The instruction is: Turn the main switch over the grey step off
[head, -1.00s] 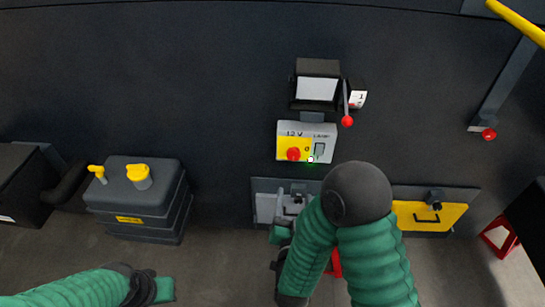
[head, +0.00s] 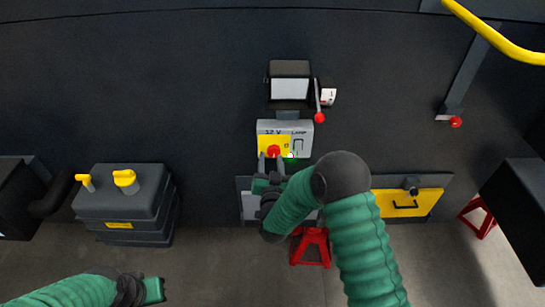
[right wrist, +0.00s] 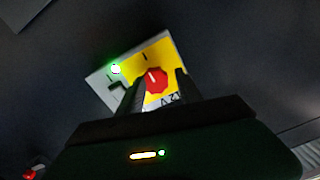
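The main switch is a red knob (head: 274,151) on the yellow part of a small panel (head: 303,135) marked 12 V and LAMP, above the grey step (head: 249,207). The right wrist view shows the red knob (right wrist: 155,82) with a white mark on it. My right gripper (head: 271,163) is just below the knob in the head view. In the right wrist view its fingers (right wrist: 160,88) stand apart, one on each side of the knob; I cannot tell whether they touch it. My left gripper (head: 155,290) is low at the left, away from the panel, its fingers unclear.
A green light (head: 291,156) glows on the panel. Above are a grey box (head: 290,87) and a red-tipped lever (head: 319,105). A dark tank with yellow caps (head: 125,205) stands left, a yellow step (head: 420,204) right. A red stand (head: 312,247) is below.

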